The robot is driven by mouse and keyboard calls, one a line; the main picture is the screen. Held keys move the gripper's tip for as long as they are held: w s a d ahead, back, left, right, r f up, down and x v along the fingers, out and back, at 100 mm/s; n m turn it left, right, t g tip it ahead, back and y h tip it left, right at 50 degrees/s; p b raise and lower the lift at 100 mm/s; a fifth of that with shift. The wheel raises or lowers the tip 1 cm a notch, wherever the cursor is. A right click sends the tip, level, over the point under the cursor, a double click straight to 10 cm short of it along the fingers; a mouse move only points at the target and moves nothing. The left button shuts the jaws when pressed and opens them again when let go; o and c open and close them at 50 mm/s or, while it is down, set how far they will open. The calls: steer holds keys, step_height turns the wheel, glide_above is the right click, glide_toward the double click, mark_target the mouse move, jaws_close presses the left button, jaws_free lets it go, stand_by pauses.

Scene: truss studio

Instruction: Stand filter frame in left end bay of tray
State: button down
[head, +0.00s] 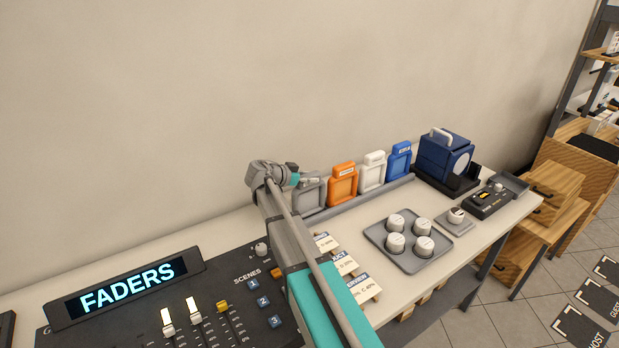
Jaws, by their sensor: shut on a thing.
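A grey filter frame (311,200) is at the left end of a row of frames on the table. It looks upright, at the left end of the long grey tray (372,201). My gripper (314,180) is shut on its upper part, coming from the left. My arm covers the frame's left side, and I cannot tell whether its foot rests in the bay. An orange frame (334,186), a white frame (364,172) and a blue frame (406,160) stand upright in the tray to the right.
A grey tray with several white-topped knobs (423,243) lies in front. A blue lamp box (435,157) stands beyond the frames' right end. A FADERS console (240,290) fills the lower left, with cards (344,262) right of my arm. The wall is close behind.

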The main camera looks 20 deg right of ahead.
steer(key=shift+f, duration=0.35)
stand_by(0.3)
steer(key=shift+c, duration=1)
jaws_free()
steer(key=shift+r, duration=0.1)
